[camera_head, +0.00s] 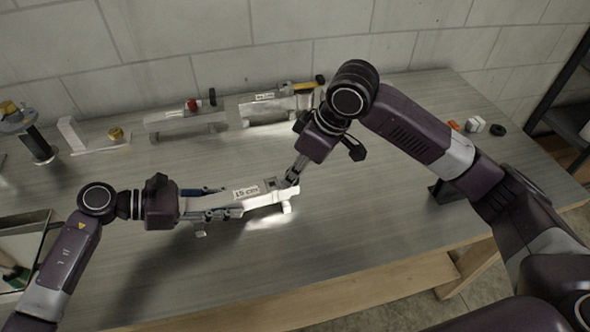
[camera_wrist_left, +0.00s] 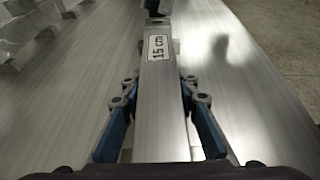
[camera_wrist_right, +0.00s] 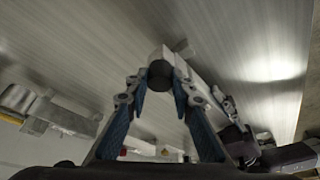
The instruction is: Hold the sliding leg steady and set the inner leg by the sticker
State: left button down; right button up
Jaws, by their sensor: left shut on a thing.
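The metal leg (camera_head: 262,199) lies roughly level above the table, with a white "15 cm" sticker (camera_head: 245,191) on its top face. My left gripper (camera_head: 222,213) is shut on the leg's left part, a blue-padded finger on each side. My right gripper (camera_head: 292,179) reaches down to the leg's right end. No separate inner leg can be made out.
Along the back stand metal trailer parts (camera_head: 185,122) with a red knob, and another labelled part (camera_head: 265,110). A knobbed post (camera_head: 38,145) is at the left. Small orange, white and black pieces (camera_head: 475,126) lie at the right.

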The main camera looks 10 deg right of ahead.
grip_shut()
jog(key=shift+d, duration=0.1)
jog(key=d, duration=0.5)
jog(key=shift+w, duration=0.2)
jog(key=o, duration=0.7)
grip_release()
jog(key=shift+c, duration=0.2)
jog(key=shift+a, duration=0.1)
jog(key=shift+r, duration=0.1)
